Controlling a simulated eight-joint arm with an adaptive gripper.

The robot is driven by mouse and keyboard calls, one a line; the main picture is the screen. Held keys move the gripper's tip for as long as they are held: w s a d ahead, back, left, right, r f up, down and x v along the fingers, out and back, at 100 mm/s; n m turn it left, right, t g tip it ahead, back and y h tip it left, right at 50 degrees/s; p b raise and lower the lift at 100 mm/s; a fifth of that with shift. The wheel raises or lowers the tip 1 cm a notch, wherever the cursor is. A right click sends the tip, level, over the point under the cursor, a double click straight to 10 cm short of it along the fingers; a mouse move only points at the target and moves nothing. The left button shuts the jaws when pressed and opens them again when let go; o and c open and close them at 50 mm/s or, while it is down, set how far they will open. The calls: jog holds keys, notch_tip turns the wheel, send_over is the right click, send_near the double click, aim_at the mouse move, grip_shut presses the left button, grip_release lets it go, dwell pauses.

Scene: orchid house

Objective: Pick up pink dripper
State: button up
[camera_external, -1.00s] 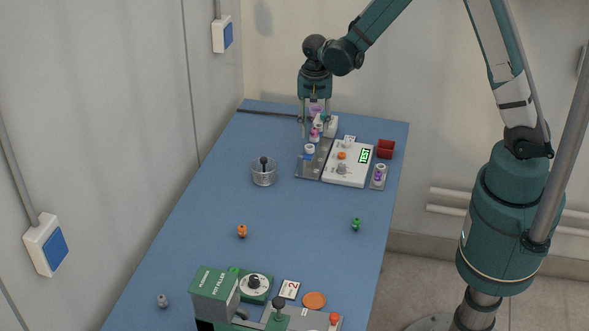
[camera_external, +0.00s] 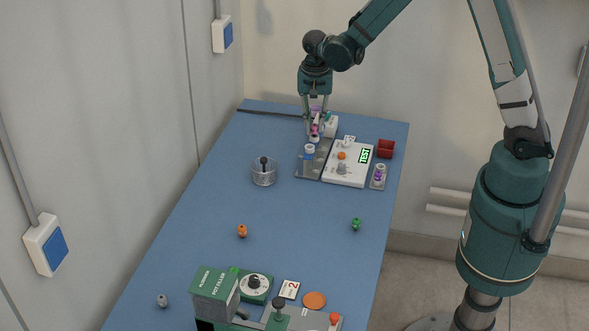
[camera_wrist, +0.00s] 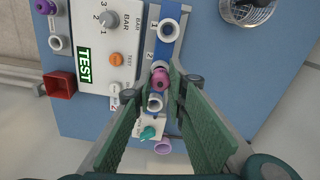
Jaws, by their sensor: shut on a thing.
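The pink dripper (camera_wrist: 161,82) shows between my fingertips in the wrist view, over the strip of white ring-shaped seats marked 1 and 2. In the external view it is a small pink spot (camera_external: 315,128) at the far end of the table, partly hidden by my fingers. My gripper (camera_wrist: 162,77) points down and is shut on the pink dripper; it also shows in the external view (camera_external: 315,131). I cannot tell whether the dripper still touches its seat.
A white test panel (camera_external: 347,163) with an orange knob stands right of the strip, with a red box (camera_external: 386,148) beyond it. A clear cup (camera_external: 264,173) stands to the left. Orange (camera_external: 242,231) and green (camera_external: 356,224) drippers stand on the open middle of the table.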

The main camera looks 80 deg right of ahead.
aim_at(314, 127)
jog(key=shift+r, duration=4.3)
